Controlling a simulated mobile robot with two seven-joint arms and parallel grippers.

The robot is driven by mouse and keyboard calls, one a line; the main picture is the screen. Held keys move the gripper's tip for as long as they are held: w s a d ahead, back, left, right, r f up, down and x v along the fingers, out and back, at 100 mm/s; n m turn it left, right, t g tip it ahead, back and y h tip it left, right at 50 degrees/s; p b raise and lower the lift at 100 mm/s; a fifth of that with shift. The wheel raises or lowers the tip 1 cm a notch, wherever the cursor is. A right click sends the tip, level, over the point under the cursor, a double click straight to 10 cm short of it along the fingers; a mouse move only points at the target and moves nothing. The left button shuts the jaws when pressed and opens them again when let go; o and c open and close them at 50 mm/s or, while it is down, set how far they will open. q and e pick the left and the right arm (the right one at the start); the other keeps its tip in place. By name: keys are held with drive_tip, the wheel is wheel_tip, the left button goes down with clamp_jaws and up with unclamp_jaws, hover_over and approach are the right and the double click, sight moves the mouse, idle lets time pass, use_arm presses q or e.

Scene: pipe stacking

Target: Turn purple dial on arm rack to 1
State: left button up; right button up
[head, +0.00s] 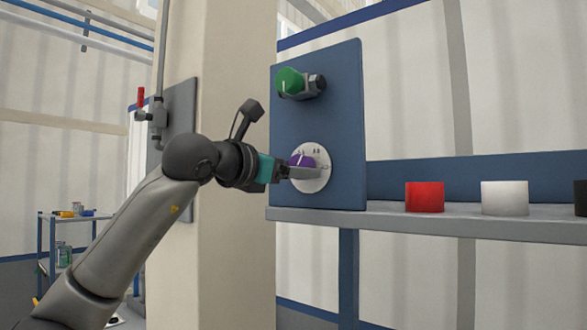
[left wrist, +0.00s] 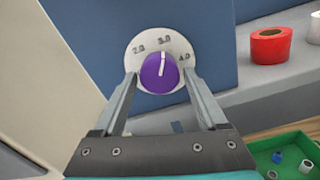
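The purple dial (head: 301,160) sits on a round white plate (head: 313,180) low on the blue panel. In the left wrist view the dial (left wrist: 158,73) has a white pointer line pointing roughly up, near the middle number, which looks like 3.0. Numbers that look like 2.0 and 4.0 stand left and right of it; the lower part of the plate is hidden. My left gripper (head: 308,173) is at the dial. In the wrist view its fingers (left wrist: 160,72) stand apart on either side of the dial, with a thin gap showing. My right gripper is not in view.
A green knob (head: 290,82) on a dark valve sits above on the same blue panel (head: 340,120). A red cylinder (head: 424,197) and a white cylinder (head: 504,198) stand on the shelf to the right. A green bin (left wrist: 290,155) with small parts is at lower right.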

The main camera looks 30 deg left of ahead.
use_arm(q)
drive_tip(key=c, duration=1.1)
drive_tip(key=shift+n, duration=0.3)
drive_tip(key=n+b, duration=0.2)
drive_tip(key=n, duration=0.9)
drive_tip(key=n+b, duration=0.3)
drive_tip(key=n, duration=0.9)
drive_tip(key=shift+d+r, duration=0.15)
drive_tip(key=shift+r, duration=0.05)
drive_tip(key=shift+n, duration=0.4)
drive_tip(key=o, duration=1.4)
drive_tip(key=shift+c, duration=0.2)
